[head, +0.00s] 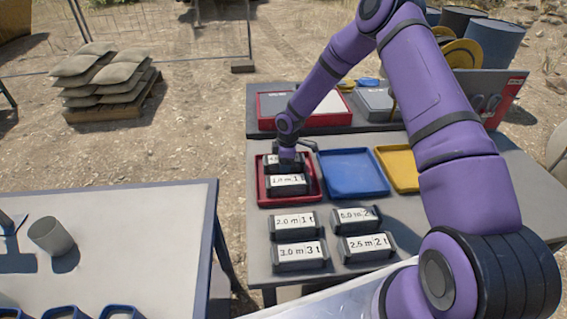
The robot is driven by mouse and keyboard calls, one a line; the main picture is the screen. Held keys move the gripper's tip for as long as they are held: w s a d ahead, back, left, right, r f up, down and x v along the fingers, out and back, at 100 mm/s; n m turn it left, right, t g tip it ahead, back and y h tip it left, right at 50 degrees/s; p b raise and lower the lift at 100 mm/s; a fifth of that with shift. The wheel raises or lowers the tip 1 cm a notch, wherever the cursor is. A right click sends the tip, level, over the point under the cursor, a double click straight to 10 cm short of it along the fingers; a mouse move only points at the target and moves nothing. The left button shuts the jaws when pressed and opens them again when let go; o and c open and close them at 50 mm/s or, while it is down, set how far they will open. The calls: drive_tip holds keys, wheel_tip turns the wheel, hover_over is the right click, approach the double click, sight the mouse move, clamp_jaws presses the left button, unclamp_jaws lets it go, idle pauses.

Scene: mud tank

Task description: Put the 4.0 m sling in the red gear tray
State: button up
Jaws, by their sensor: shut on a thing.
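The red gear tray (263,198) lies on the grey table at its left side. My gripper (288,160) is at the back part of this tray, shut on a black sling pack (274,159) with a white label. The label seems to start with 4; my gripper hides the rest of it. I cannot tell whether this pack touches the tray floor. A second pack, labelled 1.0 m 1 t (288,181), lies in the front part of the red tray, just in front of the held one.
A blue tray (352,174) and a yellow tray (397,166) sit to the right, empty where visible. In front lie packs labelled 2.0 m (295,222), 3.0 m (299,252), 5.0 m (356,217) and 2.5 m (369,244). Flat cases (305,110) stand behind the trays.

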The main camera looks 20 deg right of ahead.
drive_tip(key=o, duration=1.1)
drive_tip(key=shift+f, duration=0.15)
drive_tip(key=shift+o, duration=0.2)
wheel_tip(320, 180, up, 13)
drive_tip(key=d, duration=0.2)
drive_tip(key=s+d+r+m+t+h, duration=0.1)
drive_tip(key=s+r+m, duration=0.1)
drive_tip(key=s+r, duration=0.5)
drive_tip(key=s+d+r+m+h, duration=0.1)
drive_tip(key=s+r+m, duration=0.25)
drive_tip(key=r, duration=0.75)
drive_tip(key=s+d+r+m+t+h, duration=0.1)
drive_tip(key=s+d+r+m, duration=0.1)
drive_tip(key=s+r, duration=0.45)
drive_tip(key=s+r+m+t, duration=0.1)
drive_tip(key=s+r+m, duration=0.3)
drive_tip(key=s, duration=0.8)
drive_tip(key=s+r+m+t+y, duration=0.1)
drive_tip(key=s+r+m+t, duration=0.1)
drive_tip(key=s+r+m, duration=0.2)
drive_tip(key=shift+s+d+r+y, duration=0.4)
drive_tip(key=shift+s+r, duration=1.1)
drive_tip(key=shift+s, duration=2.5)
